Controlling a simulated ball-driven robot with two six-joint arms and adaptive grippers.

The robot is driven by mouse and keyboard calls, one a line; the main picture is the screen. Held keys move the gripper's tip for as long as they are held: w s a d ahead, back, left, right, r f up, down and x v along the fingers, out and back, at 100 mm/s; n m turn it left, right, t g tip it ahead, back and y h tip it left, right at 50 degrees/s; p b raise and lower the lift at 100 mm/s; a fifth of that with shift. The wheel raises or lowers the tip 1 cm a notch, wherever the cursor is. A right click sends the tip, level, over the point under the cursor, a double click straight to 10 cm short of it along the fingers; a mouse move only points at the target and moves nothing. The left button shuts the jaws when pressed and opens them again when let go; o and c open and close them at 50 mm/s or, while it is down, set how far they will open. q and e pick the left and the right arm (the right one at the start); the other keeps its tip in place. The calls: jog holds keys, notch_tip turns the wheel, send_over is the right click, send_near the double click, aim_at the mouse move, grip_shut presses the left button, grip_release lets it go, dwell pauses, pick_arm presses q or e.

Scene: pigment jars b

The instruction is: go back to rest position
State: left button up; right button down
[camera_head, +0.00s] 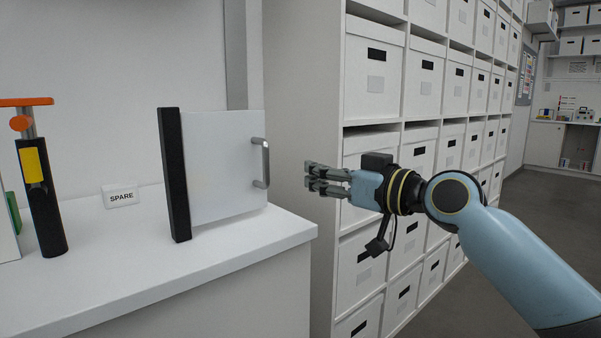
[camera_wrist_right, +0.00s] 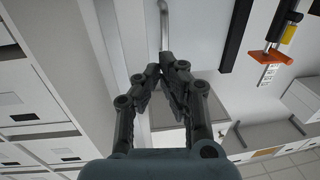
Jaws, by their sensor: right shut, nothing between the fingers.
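My right gripper (camera_head: 310,178) is in front of the shelf of white boxes, to the right of the counter. Its fingers point left toward the white panel (camera_head: 222,165) with a grey handle (camera_head: 263,162), apart from it in the head view. The right wrist view shows the fingertips (camera_wrist_right: 168,65) closed together with nothing held. The handle (camera_wrist_right: 164,25) appears beyond the fingertips there. My left gripper is not in view.
A white counter (camera_head: 200,262) holds a black and orange tool (camera_head: 40,190) and a SPARE sign (camera_head: 121,195). The shelf of boxes (camera_head: 375,82) stands behind my right arm. Open floor (camera_head: 548,215) lies to the right.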

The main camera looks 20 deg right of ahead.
jog(key=s+d+f+m+g+h, duration=0.25)
jog(key=s+f, duration=0.35)
jog(key=f, duration=0.8)
jog(key=s+d+f+m+g+h, duration=0.15)
jog(key=s+d+f, duration=0.3)
jog(key=f, duration=1.05)
jog(key=s+d+f+m+g+h, duration=0.1)
jog(key=s+d+f+g+h, duration=0.15)
jog(key=s+f, duration=0.75)
jog(key=s+f+g+h, duration=0.1)
jog(key=s+f+g, duration=0.1)
jog(key=s+f, duration=0.55)
jog(key=s+f+g, duration=0.2)
jog(key=s+f, duration=0.3)
jog(key=f, duration=0.6)
jog(key=s+a+f+g, duration=0.1)
jog(key=s+f, duration=0.3)
jog(key=s, duration=0.8)
jog(key=s+f+g+h, duration=0.1)
jog(key=s+f+g, duration=0.3)
jog(key=s, duration=0.7)
jog(key=shift+s+a+f, duration=0.15)
jog(key=shift+s+a, duration=0.2)
jog(key=shift+a, duration=0.05)
